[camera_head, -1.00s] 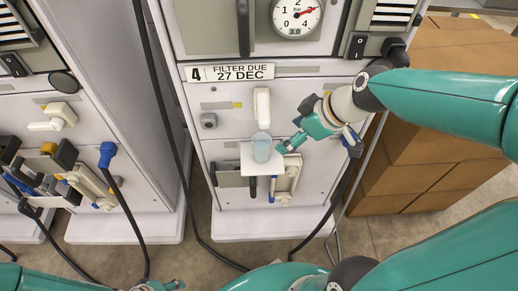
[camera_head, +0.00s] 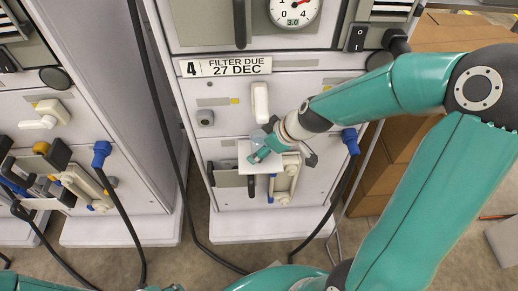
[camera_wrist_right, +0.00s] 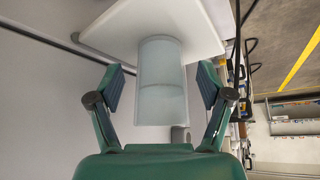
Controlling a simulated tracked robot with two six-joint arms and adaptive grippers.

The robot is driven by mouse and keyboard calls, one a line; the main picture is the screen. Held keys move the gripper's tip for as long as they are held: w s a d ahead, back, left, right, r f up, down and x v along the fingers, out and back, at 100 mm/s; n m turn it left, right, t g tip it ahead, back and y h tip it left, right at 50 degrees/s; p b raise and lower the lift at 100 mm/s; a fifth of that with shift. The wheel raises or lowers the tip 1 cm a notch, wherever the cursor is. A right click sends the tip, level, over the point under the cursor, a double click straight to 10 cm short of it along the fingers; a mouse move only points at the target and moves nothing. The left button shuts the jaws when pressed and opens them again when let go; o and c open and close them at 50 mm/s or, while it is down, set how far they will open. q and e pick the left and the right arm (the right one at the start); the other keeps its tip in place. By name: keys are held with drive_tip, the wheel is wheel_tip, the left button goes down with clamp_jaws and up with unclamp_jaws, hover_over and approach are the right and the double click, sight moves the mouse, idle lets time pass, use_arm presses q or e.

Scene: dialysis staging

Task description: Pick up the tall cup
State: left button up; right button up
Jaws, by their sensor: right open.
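The tall cup, clear and pale blue, stands on a small white shelf (camera_head: 245,162) on the front of machine 4. In the head view only part of the cup (camera_head: 258,136) shows behind my right gripper (camera_head: 264,152). In the right wrist view the cup (camera_wrist_right: 161,85) is between the two open fingers of the right gripper (camera_wrist_right: 165,92), with a gap on each side. The shelf (camera_wrist_right: 203,30) shows at its base, as the view is turned over. Of my left arm, only a teal sliver shows at the bottom edge of the head view; its jaws cannot be made out.
A white handle (camera_head: 260,102) is just above the shelf, and a beige bracket (camera_head: 284,180) is to its right. A blue connector (camera_head: 349,140) with a dark hose is further right. Brown boxes (camera_head: 450,38) stand behind my right arm.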

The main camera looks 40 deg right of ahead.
drive_tip(key=shift+w+a+f, duration=0.15)
drive_tip(key=shift+w+f, duration=0.15)
drive_tip(key=shift+f, duration=0.3)
drive_tip(key=c, duration=1.4)
drive_tip(key=shift+c, duration=0.2)
drive_tip(key=shift+r, duration=0.35)
